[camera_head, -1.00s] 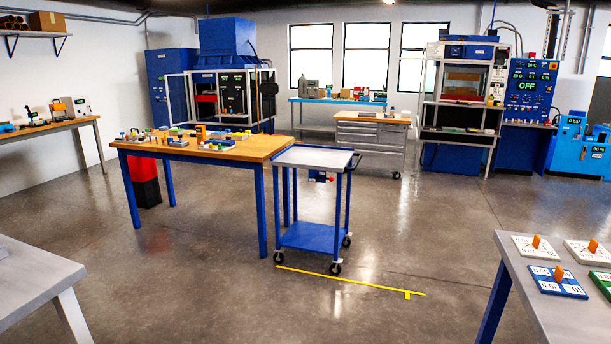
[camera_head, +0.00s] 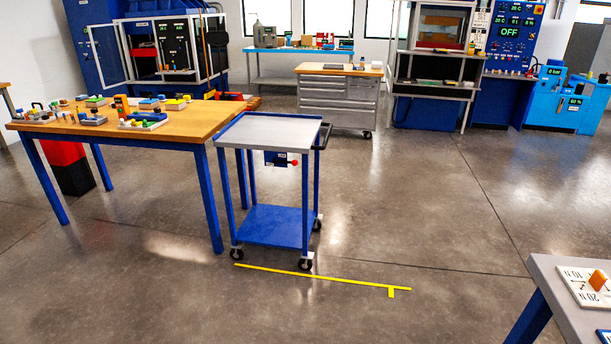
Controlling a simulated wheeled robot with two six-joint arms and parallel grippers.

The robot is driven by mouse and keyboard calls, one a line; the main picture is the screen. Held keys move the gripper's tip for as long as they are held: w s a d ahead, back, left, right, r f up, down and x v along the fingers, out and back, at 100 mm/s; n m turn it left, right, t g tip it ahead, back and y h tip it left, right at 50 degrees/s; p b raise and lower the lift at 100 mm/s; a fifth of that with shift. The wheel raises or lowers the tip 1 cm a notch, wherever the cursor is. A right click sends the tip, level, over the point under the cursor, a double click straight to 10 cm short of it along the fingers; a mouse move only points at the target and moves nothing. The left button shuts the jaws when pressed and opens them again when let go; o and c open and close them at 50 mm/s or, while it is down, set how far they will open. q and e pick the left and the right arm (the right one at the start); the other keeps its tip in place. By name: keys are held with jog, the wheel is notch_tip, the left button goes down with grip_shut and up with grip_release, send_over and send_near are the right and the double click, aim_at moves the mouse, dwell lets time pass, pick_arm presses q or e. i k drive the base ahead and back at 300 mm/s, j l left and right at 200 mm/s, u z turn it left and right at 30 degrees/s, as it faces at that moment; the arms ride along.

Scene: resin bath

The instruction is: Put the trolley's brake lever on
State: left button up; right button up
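The trolley (camera_head: 268,131) stands in the middle of the head view, with a grey top, a blue lower shelf (camera_head: 272,227), blue legs and black castors. A small blue box (camera_head: 275,158) hangs under its top on the right side. The brake lever (camera_head: 293,162) sticks out to the right from this box and ends in a red knob. At this distance I cannot tell the lever's setting. The trolley's left side is close to the wooden table. Neither of my grippers is in view.
A wooden table (camera_head: 200,118) with several small parts stands left of the trolley. A yellow line (camera_head: 330,278) lies on the floor at its front castors. A grey table (camera_head: 560,285) is at the lower right. The floor in front and to the right is clear.

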aim_at(295, 162)
jog(key=i+u, duration=0.2)
jog(key=i, duration=0.3)
jog(key=i+j, duration=1)
jog(key=i, duration=0.15)
jog(key=i+j, duration=0.95)
jog(key=i, duration=0.15)
